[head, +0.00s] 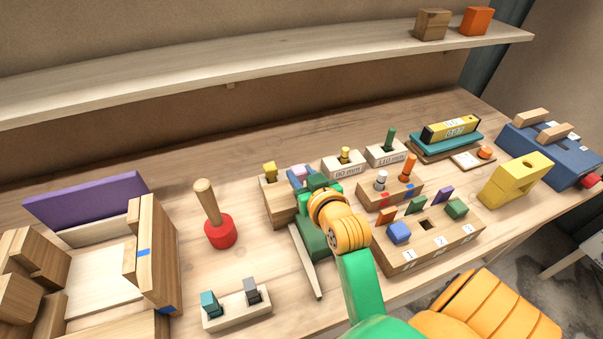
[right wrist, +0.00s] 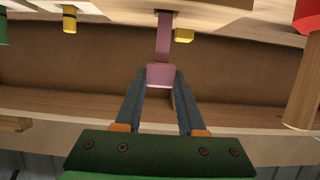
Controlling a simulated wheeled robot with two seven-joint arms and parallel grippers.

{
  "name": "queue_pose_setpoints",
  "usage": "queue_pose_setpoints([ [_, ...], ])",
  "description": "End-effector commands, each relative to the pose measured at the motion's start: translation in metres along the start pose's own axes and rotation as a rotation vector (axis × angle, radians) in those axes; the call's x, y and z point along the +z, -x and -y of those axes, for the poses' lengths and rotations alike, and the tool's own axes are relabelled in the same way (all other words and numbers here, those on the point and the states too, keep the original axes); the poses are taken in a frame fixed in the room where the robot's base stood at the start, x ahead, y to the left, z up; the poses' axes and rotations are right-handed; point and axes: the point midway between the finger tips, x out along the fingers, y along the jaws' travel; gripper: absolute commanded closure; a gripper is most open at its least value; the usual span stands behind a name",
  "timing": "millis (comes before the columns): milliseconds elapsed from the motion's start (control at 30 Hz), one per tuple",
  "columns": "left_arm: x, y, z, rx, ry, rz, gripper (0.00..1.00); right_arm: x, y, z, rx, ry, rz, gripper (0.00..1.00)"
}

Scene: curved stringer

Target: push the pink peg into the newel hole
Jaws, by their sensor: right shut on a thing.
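The pink peg (right wrist: 163,42) shows in the right wrist view, its near end between the fingertips of my right gripper (right wrist: 160,78). Its far end meets a dark opening, the newel hole (right wrist: 163,12), in a wooden surface; how deep it sits I cannot tell. My right gripper (head: 302,180) is shut on the peg there, mostly hidden by my wrist. My left gripper is not in view.
A red mallet (head: 220,231) stands left of the newel. Gauge blocks (head: 344,165) stand behind, and a wooden peg block (head: 430,244) stands right of my wrist. A small holder (head: 237,311) is at the front. Bare table lies between mallet and newel.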

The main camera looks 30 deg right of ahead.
Motion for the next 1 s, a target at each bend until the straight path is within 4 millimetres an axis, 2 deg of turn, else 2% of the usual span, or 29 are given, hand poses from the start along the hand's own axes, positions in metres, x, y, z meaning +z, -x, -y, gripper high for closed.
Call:
queue_pose_setpoints([
  [1000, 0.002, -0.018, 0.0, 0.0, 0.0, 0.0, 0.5, 0.025, -0.009, 0.0, 0.0, 0.0, 0.001, 1.0],
])
